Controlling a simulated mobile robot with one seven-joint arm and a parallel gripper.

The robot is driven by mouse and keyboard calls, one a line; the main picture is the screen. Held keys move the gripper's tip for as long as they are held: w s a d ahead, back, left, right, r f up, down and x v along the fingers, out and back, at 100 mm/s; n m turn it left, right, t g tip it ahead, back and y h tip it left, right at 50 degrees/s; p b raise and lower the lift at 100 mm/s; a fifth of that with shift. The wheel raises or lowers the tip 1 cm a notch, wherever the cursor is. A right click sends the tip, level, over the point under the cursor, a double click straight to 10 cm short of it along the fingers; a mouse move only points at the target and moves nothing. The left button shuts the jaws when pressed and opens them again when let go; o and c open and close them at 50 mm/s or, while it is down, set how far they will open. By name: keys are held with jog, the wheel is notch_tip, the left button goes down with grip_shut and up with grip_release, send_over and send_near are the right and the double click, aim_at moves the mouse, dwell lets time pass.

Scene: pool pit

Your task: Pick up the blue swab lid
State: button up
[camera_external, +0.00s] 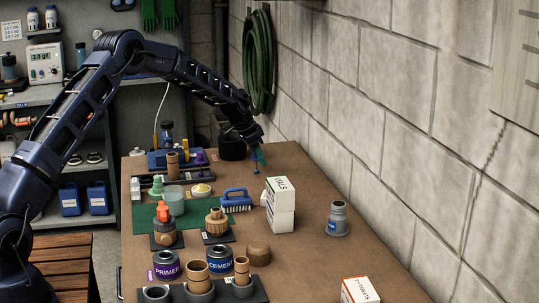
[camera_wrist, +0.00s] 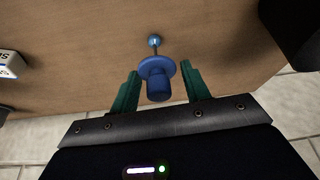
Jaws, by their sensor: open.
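The blue swab lid (camera_wrist: 158,88) shows in the wrist view as a blue cap with a round flange and a thin stem ending in a small ball. My gripper (camera_wrist: 160,74) is open, with its green fingers on either side of the lid and gaps showing between them and the cap. In the external view my gripper (camera_external: 258,157) is low over the far right part of the table. A small blue bit of the lid (camera_external: 256,171) shows just below it there. I cannot tell whether the stem's ball touches the table.
A dark pot (camera_external: 232,147) is behind the gripper. The block wall (camera_external: 350,130) runs along the right.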

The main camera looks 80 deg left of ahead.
jog(key=shift+c, duration=0.5)
jog(key=c, duration=0.6)
jog(key=shift+r, duration=0.15)
